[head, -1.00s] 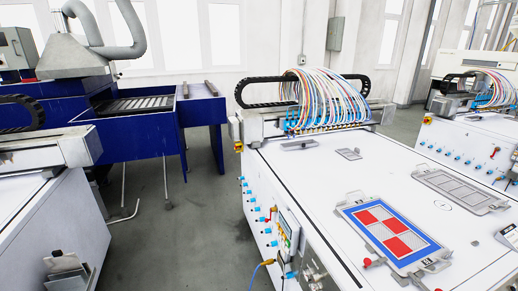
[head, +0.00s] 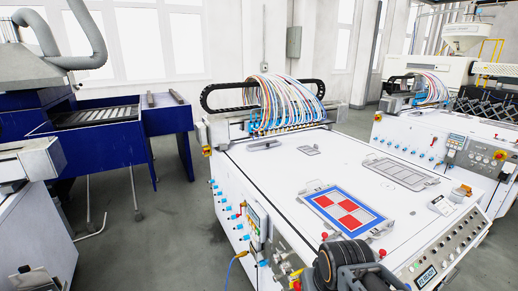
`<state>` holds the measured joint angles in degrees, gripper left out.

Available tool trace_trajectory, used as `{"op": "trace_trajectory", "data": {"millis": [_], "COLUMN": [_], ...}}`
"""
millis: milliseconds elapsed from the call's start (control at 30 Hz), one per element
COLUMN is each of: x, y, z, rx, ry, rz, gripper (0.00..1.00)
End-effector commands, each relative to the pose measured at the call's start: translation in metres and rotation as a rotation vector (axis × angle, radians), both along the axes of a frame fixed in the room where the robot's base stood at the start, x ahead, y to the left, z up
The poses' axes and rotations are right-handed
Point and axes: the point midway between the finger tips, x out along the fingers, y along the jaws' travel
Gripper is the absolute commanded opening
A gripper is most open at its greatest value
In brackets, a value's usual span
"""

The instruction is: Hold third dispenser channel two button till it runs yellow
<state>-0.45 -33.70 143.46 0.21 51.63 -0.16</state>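A white nozzle-gantry machine (head: 290,190) stands in the middle, with a bundle of coloured hoses (head: 285,100) over blue nozzle fittings at its back. A row of blue knobs (head: 232,217) runs down its left side. A button panel with a small display (head: 427,272) is on its front right edge. Channel labels are too small to read, so I cannot tell which button is channel two of the third dispenser. A dark part of my arm (head: 345,262) shows at the bottom edge, in front of the machine. My gripper's fingers cannot be made out there.
A red, white and blue framed screen (head: 345,210) and a grey frame (head: 400,173) lie on the machine top. A similar machine (head: 445,135) stands at right, a blue unit (head: 110,135) at left. Grey floor (head: 150,235) is clear between the machines.

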Motion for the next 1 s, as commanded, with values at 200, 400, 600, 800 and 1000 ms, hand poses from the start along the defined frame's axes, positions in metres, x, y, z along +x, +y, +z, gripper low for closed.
{"op": "trace_trajectory", "data": {"millis": [200, 400, 600, 800, 1000], "x": [0.0000, 0.0000, 0.0000, 0.0000, 0.0000], "y": [0.0000, 0.0000, 0.0000, 0.0000, 0.0000], "z": [0.0000, 0.0000, 0.0000, 0.0000, 0.0000], "rx": [0.000, 0.000, 0.000, 0.000, 0.000], "ry": [0.000, 0.000, 0.000, 0.000, 0.000], "rz": [0.000, 0.000, 0.000, 0.000, 0.000], "gripper": [0.51, 0.51, 0.40, 0.21, 0.02]}}
